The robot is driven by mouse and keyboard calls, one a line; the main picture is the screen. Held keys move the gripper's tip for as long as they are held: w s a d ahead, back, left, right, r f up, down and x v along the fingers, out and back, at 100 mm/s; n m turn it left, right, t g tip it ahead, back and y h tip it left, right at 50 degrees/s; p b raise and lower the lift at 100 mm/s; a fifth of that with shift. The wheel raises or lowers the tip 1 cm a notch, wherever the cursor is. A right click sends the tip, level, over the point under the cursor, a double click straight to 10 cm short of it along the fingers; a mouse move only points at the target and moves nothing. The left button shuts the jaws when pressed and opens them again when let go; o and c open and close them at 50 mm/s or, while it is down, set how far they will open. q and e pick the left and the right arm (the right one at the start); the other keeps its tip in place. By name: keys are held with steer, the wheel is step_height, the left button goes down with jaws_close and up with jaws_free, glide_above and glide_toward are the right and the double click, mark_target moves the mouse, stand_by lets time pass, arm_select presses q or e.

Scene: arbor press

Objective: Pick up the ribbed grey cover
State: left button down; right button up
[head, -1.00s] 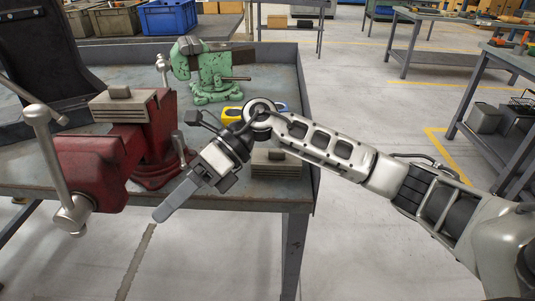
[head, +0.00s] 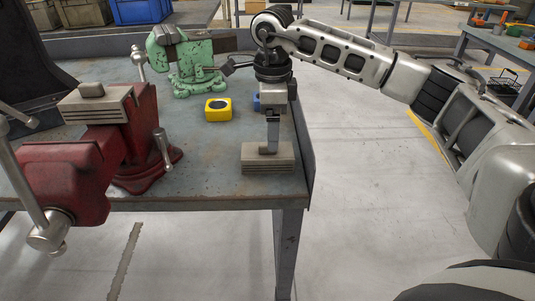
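A ribbed grey cover (head: 254,161) lies flat on the workbench near its front right corner. My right gripper (head: 270,147) points straight down over it, with the fingertips at the cover's top. The visible finger hides the middle of the top, so I cannot tell whether the gripper is open or shut, or whether it touches the cover. A second ribbed, grey-beige block of similar look (head: 95,112), with a small knob on top, sits on the red vise (head: 105,155) at the left. My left gripper is not in view.
The workbench (head: 215,185) ends just right of the cover at a raised side edge. A yellow tape measure (head: 218,109) and a partly hidden blue item (head: 256,103) lie behind. A green vise (head: 188,60) stands farther back. Bare bench lies between the red vise and the cover.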

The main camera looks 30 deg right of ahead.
mark_target(268, 154)
steer(key=shift+w+a+f+p, duration=0.1)
steer(key=shift+a+f+p, duration=0.05)
steer(key=shift+f, duration=1)
steer(key=shift+w+a+f+p, duration=0.1)
steer(key=shift+f+p, duration=0.1)
steer(key=shift+f, duration=1)
steer(key=shift+a+f+p, duration=0.15)
steer(key=shift+f, duration=1)
steer(key=c, duration=1.1)
